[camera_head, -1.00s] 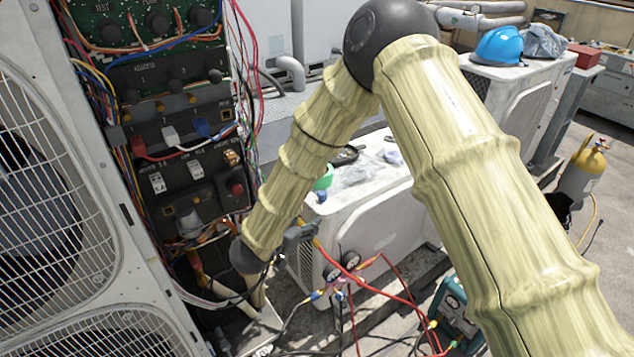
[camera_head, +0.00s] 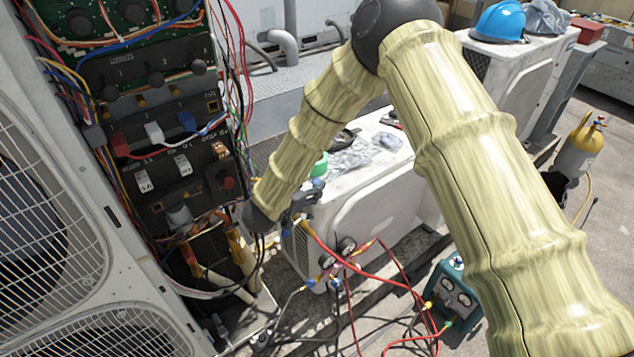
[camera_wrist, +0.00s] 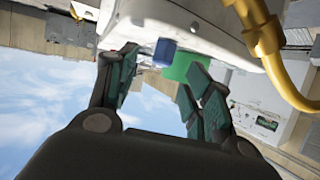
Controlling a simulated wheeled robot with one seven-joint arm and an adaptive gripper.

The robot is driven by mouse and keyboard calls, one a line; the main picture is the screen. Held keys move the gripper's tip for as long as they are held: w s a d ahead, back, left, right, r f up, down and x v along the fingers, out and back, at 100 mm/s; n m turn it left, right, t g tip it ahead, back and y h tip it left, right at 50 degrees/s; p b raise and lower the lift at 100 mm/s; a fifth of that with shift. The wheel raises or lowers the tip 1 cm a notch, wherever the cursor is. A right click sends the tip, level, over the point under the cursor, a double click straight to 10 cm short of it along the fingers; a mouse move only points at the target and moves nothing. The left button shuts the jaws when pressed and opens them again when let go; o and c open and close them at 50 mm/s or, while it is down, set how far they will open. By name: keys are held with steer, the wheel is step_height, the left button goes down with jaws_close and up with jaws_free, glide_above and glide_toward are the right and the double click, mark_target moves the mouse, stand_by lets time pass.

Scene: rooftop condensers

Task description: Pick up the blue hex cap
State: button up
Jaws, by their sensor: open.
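The blue hex cap (camera_head: 318,183) is small and sits at the near left edge of the white condenser top (camera_head: 372,172), beside a green object (camera_head: 320,166). In the wrist view, which looks tipped over with sky low in the picture, the blue cap (camera_wrist: 164,52) is against the white unit, just left of the green object (camera_wrist: 184,66). My gripper (camera_wrist: 160,66) is open, its dark green fingers spread on either side, with the cap showing between the fingertips. I cannot tell how far beyond them it is. In the head view my gripper (camera_head: 303,198) is partly hidden close to the cap.
An open electrical panel (camera_head: 165,120) with loose wires stands left of my arm. Gauges with red hoses (camera_head: 345,248) hang in front of the condenser. Clear bags (camera_head: 352,158) lie on its top. A yellow pipe (camera_wrist: 265,40) is near the right finger in the wrist view.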

mark_target(317, 180)
steer(key=shift+p+x, duration=0.65)
steer(key=shift+x, duration=1.7)
steer(key=shift+r, duration=0.2)
steer(key=c, duration=0.8)
